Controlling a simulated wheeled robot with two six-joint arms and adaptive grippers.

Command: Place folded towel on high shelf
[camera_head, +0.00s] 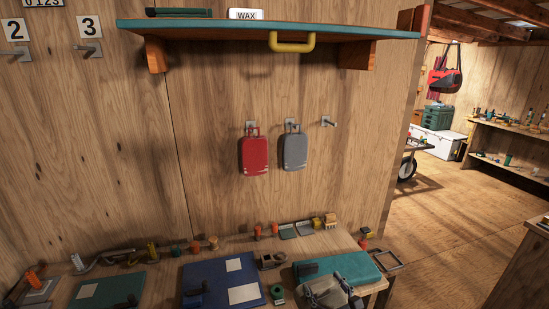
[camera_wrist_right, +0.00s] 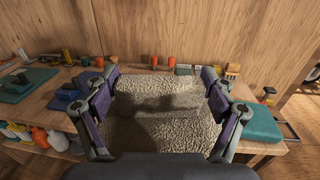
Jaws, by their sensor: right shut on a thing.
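The folded towel (camera_wrist_right: 155,95) is beige and rough-textured. In the right wrist view it fills the space between the two fingers of my right gripper (camera_wrist_right: 160,110), which is shut on it. In the head view my right gripper (camera_head: 328,290) is low at the bottom edge, in front of the bench, and little of the towel can be made out there. The high shelf (camera_head: 270,27) has a teal edge and wooden brackets and is on the wall far above the gripper. My left gripper is not in view.
On the shelf are a white WAX block (camera_head: 245,14) and a dark green item (camera_head: 180,12); a yellow handle (camera_head: 293,45) hangs at its front edge. Red (camera_head: 254,152) and grey (camera_head: 293,150) cases hang below. The bench holds a blue mat (camera_head: 215,275) and a teal case (camera_head: 350,266).

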